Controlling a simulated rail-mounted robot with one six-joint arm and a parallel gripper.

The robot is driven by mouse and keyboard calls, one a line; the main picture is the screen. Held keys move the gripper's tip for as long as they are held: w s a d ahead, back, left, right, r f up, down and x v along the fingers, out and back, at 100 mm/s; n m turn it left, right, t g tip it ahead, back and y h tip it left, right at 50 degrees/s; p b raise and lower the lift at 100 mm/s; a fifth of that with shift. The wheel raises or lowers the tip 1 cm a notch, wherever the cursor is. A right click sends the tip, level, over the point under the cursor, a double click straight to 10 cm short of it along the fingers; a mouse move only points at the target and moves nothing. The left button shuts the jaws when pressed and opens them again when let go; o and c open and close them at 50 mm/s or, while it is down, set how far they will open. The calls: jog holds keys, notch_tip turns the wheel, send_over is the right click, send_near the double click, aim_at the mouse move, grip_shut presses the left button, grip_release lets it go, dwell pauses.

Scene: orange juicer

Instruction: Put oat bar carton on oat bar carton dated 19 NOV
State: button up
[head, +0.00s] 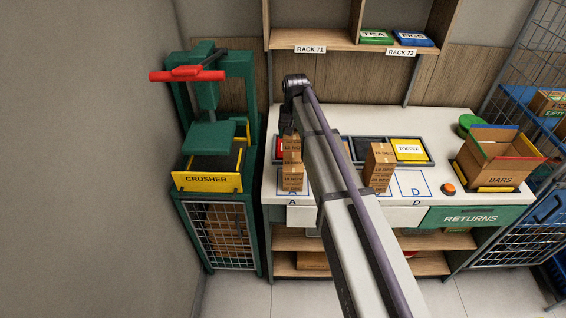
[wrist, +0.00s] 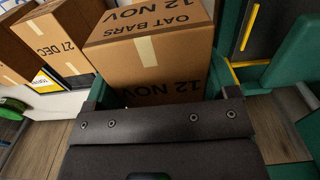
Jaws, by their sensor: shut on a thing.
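My gripper (wrist: 157,88) is shut on a brown oat bar carton (wrist: 150,45), which reads "OAT BARS" and "12 NOV" in the wrist view. The carton sits between the green fingers. In the head view, my gripper is above spot A, partly hidden by my arm. Brown cartons are stacked there (head: 292,181), close below the gripper; their dates are too small to read, and I cannot tell whether the held carton touches them. Another carton stack (head: 380,167) stands near spot C. A carton dated 27 DEC (wrist: 62,45) shows at left in the wrist view.
A green crusher (head: 208,140) with a yellow front stands left of the table. Spot D (head: 414,183) is bare. An open BARS box (head: 500,150) and an orange button (head: 448,188) are at right.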

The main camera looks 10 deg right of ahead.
aim_at(293, 162)
notch_tip(293, 162, down, 10)
jog(key=b, duration=0.8)
jog(key=shift+b, duration=0.4)
jog(key=shift+r+p, duration=0.3)
jog(key=shift+c, duration=0.5)
jog(key=shift+f, duration=0.2)
jog(key=o, duration=1)
jog(key=shift+r, duration=0.1)
